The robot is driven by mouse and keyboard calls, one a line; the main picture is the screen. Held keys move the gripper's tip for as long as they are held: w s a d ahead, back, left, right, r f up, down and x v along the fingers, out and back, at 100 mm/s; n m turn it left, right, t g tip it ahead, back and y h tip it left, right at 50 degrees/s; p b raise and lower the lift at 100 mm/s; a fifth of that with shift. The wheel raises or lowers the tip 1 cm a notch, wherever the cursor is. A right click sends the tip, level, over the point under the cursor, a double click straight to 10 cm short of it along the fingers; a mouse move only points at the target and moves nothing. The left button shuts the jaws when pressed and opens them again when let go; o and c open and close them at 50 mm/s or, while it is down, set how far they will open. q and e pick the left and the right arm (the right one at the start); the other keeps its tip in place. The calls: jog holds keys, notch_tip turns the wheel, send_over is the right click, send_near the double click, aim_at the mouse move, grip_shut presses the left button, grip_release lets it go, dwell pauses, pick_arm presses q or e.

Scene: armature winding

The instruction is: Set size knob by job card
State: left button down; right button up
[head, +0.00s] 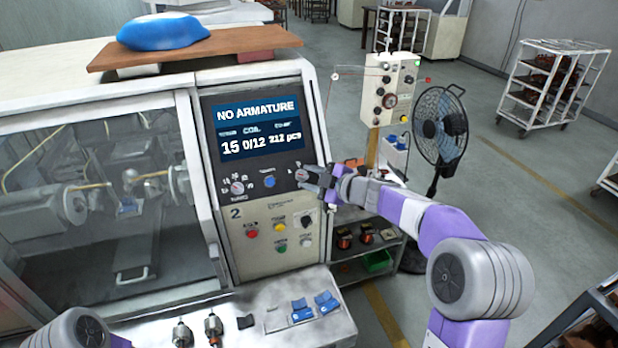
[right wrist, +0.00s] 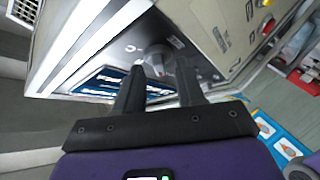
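My right gripper (head: 308,177) is at the right edge of the control panel, in front of a small grey knob (head: 301,174). In the right wrist view its two fingers (right wrist: 160,75) are spread, with the grey knob (right wrist: 157,60) between and just beyond their tips. I cannot tell whether they touch it. Another knob (head: 237,187) with marks around it sits at the panel's left; its labels are too small to read. The display (head: 258,127) reads "NO ARMATURE", 15, 0/12 and 212 pcs. I cannot make out a job card for certain. My left gripper is out of view.
A blue button (head: 269,181) lies between the knobs, with coloured buttons (head: 280,224) below. Blue pieces (head: 301,310) lie on the front ledge. A windowed winding enclosure (head: 100,190) stands left; a fan (head: 440,128) and a control box (head: 390,90) stand right.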

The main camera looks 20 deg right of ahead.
jog(key=v, duration=0.6)
jog(key=shift+s+d, duration=0.25)
jog(key=shift+s, duration=0.05)
